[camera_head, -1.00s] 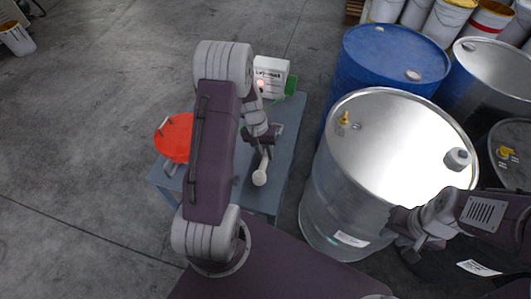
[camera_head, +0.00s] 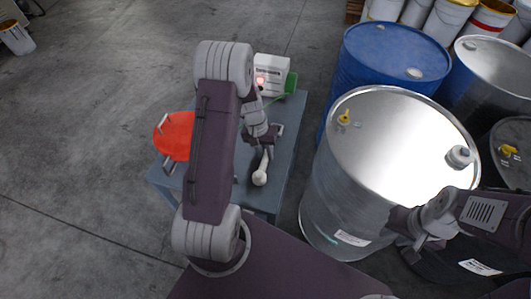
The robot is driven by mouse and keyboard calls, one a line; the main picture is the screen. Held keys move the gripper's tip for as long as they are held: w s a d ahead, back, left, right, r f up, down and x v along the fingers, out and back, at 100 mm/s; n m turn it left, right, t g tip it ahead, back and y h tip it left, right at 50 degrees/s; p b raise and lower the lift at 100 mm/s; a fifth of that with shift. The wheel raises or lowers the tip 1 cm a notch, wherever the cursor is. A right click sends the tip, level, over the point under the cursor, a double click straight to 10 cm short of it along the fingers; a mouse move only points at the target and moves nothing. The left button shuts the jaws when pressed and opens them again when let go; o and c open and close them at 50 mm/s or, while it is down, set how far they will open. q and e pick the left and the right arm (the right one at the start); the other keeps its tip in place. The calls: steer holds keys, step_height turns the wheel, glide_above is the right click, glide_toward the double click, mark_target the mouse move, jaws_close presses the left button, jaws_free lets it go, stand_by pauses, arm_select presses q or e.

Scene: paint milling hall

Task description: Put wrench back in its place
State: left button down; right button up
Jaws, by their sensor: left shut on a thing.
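My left gripper (camera_head: 266,148) is low over the blue-grey table, partly hidden by my own arm. It is shut on a slim tool with a pale rounded end (camera_head: 260,178), which points toward me. This may be the wrench, but the view is too small to be sure. I cannot tell if the tool touches the table top. My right gripper (camera_head: 408,250) is at the right, near the side of the bare metal drum; its fingers are too dark to read.
The blue-grey table (camera_head: 287,125) carries a red round thing (camera_head: 172,138) at left and a white box (camera_head: 270,75) with a green part at the back. A bare metal drum (camera_head: 400,140) and a blue drum (camera_head: 390,55) stand close on its right. Floor at left is open.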

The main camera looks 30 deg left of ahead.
arm_select(q)
steer(key=shift+f, duration=0.15)
stand_by(0.3)
steer(key=c, duration=1.1)
jaws_free()
steer(key=shift+c, duration=0.2)
step_height(320, 180, up, 9)
steer(key=a, duration=0.1)
steer(key=shift+a, duration=0.35)
steer(key=shift+s+f, duration=0.1)
steer(key=shift+s, duration=0.05)
